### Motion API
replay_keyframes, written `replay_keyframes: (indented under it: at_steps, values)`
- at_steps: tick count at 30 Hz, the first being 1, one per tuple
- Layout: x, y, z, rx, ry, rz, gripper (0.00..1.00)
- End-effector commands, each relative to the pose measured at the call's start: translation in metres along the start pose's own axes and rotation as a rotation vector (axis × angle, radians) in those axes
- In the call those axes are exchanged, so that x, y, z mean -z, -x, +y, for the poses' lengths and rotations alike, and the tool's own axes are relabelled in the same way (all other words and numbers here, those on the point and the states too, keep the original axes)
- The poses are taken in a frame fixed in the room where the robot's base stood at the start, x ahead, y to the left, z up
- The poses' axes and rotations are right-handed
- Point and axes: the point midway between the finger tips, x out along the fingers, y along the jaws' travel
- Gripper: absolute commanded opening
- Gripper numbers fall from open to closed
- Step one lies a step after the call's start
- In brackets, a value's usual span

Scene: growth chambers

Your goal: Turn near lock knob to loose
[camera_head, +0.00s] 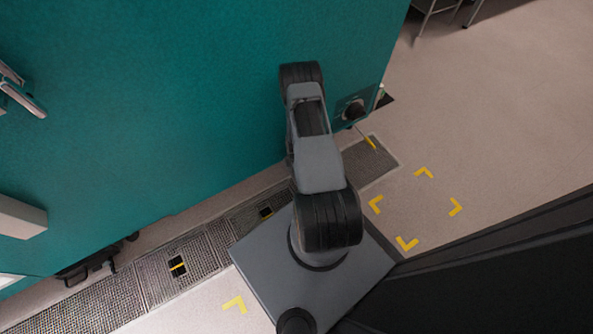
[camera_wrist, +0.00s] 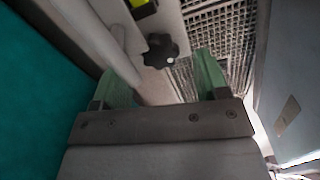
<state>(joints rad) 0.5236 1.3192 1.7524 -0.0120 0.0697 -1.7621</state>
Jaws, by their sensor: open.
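A black lobed knob (camera_wrist: 160,50) with a small pale dot shows in the wrist view, on a light strip beside a metal grating. My gripper (camera_wrist: 157,72) is open, with its two green fingers apart. The knob appears between and beyond the fingertips, and nothing is held. I cannot tell how far the tips are from it, or whether the knob is tight or loose. In the head view my arm hides the gripper, and I cannot make out this knob there.
A teal chamber wall (camera_head: 170,90) stands close along the left. A round dial (camera_head: 353,110) sits on its dark plate, with a yellow-tipped lever (camera_head: 368,140) below. Grated floor track (camera_head: 90,305) runs along its base. Open floor with yellow corner marks (camera_head: 424,172) lies right.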

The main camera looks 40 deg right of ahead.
Motion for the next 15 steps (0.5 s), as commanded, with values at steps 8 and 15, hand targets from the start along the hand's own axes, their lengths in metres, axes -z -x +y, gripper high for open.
replay_keyframes:
  at_steps: [8,15]
  values:
    - [0.0,-0.018,0.0,0.0,0.0,0.0,0.68]
    - [0.0,-0.019,0.0,0.0,0.0,0.0,0.68]
